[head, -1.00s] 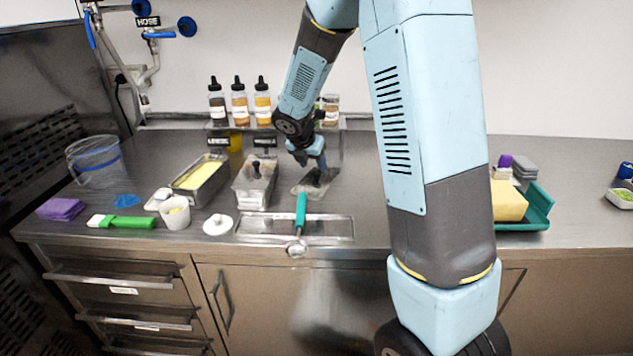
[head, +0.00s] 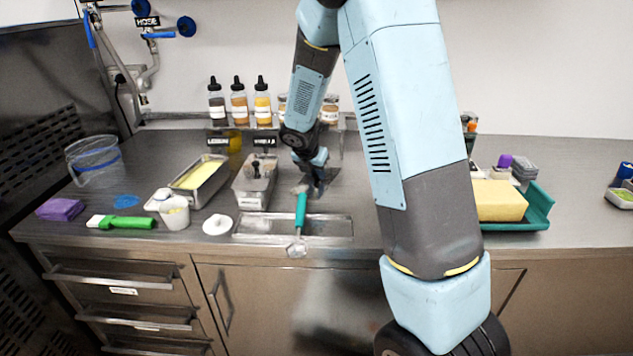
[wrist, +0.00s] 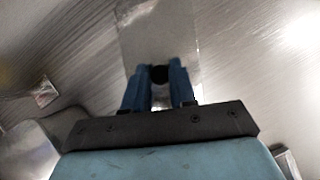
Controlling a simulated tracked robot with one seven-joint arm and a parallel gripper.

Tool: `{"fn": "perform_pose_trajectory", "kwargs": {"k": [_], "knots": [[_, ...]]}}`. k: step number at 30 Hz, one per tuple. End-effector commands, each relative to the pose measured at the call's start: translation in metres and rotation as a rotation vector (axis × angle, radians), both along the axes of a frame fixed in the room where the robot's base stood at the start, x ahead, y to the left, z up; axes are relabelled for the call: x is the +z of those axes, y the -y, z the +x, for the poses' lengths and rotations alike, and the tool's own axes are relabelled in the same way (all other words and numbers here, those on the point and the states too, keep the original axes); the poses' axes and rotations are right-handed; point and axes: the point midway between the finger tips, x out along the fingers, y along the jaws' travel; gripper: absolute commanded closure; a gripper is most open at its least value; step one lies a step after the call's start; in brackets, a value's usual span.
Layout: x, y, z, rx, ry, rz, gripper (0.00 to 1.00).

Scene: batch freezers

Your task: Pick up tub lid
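A flat grey metal tub lid with a round black knob (wrist: 158,73) lies under my gripper in the wrist view; its pale plate (wrist: 155,25) extends toward the top of that picture. My gripper (wrist: 159,80) has one blue finger on each side of the knob, very near it. I cannot tell whether the fingers press on it. In the head view my gripper (head: 318,187) is low over the counter, right of the metal tubs, and mostly hides the lid.
A teal-handled tool (head: 301,212) lies across a recessed tray (head: 262,236) in front. Bottles (head: 238,102) stand behind.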

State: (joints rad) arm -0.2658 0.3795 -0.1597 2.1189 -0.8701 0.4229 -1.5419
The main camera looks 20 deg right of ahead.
Motion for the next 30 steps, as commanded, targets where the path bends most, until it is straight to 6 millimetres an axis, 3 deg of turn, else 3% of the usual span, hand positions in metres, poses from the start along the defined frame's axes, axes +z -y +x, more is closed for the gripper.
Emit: {"fn": "perform_pose_trajectory", "kwargs": {"k": [8, 19, 25, 30], "knots": [[0.0, 0.0, 0.0, 0.0, 0.0, 0.0, 1.0], [0.005, 0.0, 0.0, 0.0, 0.002, 0.0, 1.0], [0.032, 0.001, 0.0, -0.002, 0.004, 0.001, 1.0], [0.059, -0.008, -0.021, 0.002, 0.004, 0.001, 1.0]]}}
